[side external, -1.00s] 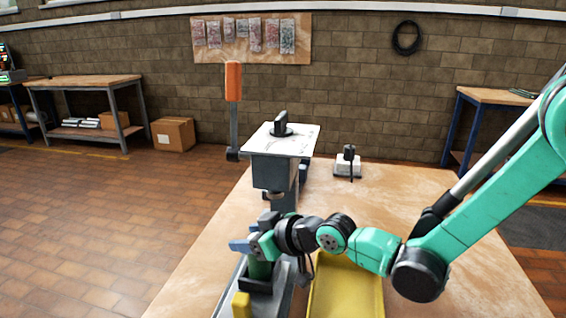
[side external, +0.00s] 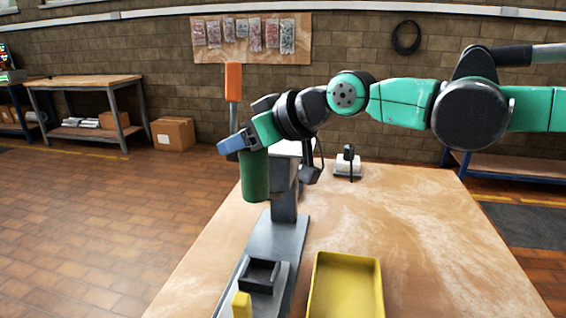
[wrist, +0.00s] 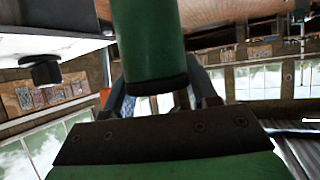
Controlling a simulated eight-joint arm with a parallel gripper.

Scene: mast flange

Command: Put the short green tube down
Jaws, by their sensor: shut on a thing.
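The short green tube (side external: 255,178) hangs upright in the side external view, in the air in front of the grey mast. My gripper (side external: 240,143) is shut on its upper end. In the wrist view the tube (wrist: 148,40) stands between the fingers of my gripper (wrist: 160,92). Below it in the side external view, a dark square holder (side external: 246,276) sits on the grey base rail and looks empty. The tube is well above this holder and apart from it.
A yellow tray (side external: 345,290) lies empty on the table to the right of the rail. A yellow block (side external: 241,305) stands at the rail's near end. The grey mast (side external: 284,200) rises behind the tube, its top partly hidden by my arm. The table's right side is clear.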

